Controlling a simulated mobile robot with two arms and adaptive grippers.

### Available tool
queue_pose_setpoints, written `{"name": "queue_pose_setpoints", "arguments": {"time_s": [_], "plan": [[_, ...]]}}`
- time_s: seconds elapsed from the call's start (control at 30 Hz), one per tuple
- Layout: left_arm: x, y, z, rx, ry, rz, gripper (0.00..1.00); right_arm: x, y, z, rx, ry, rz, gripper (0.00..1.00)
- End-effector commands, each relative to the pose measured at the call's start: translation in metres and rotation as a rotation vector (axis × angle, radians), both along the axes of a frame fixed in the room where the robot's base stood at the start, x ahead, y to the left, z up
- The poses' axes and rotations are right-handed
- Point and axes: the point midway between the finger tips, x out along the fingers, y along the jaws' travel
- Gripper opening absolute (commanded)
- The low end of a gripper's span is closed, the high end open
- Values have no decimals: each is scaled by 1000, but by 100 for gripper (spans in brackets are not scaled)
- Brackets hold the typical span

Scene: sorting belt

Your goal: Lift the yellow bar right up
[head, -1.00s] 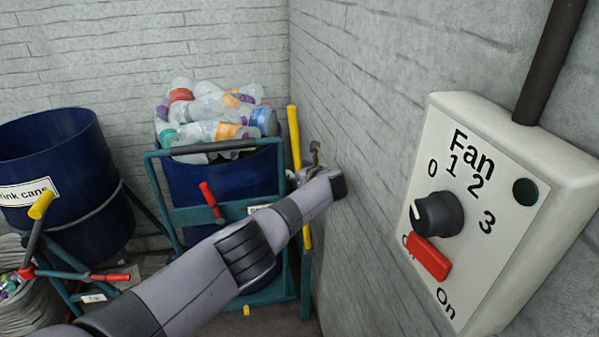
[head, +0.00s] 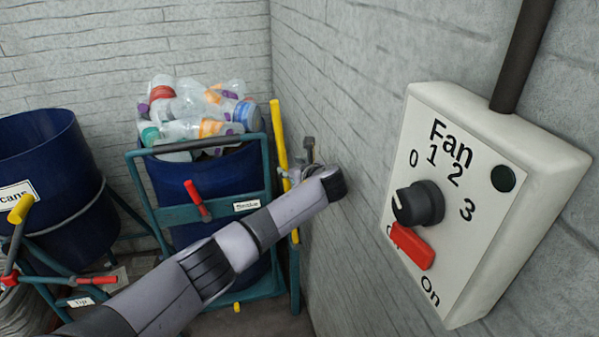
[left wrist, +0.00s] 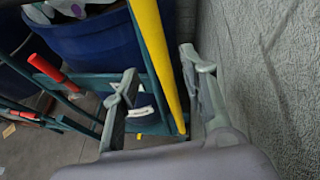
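The yellow bar (head: 279,140) stands nearly upright at the right side of the teal frame around the bottle bin, close to the wall. My left gripper (head: 298,170) is beside it in the head view, partly hidden by my own wrist. In the left wrist view the yellow bar (left wrist: 155,60) passes between the two spread fingers of my left gripper (left wrist: 163,82). There is a gap to the finger on each side, and I cannot tell how deep the bar sits between them. My right gripper is in neither view.
A blue bin (head: 180,180) full of plastic bottles stands in the teal frame (head: 292,275), which has a red handle (head: 197,200). Another blue bin (head: 45,165) is at the left. The wall is close on the right, with a fan switch box (head: 470,190).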

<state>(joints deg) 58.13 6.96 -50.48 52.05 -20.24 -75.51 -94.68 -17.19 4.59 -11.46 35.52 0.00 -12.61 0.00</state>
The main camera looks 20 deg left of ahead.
Motion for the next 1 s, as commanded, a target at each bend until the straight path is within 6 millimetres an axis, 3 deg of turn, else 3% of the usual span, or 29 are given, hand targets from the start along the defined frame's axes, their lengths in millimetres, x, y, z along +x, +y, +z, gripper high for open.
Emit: {"name": "queue_pose_setpoints", "arguments": {"time_s": [0.33, 0.8, 0.9, 1.0], "plan": [[-32, -28, 18, 0, 0, -1, 40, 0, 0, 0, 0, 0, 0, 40], [-38, -32, 21, 0, 1, 0, 37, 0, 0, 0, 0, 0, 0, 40], [-38, -29, 10, -22, 1, -9, 30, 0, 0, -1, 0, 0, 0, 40], [-38, -19, -24, -92, -3, -38, 24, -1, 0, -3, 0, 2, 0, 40]]}}
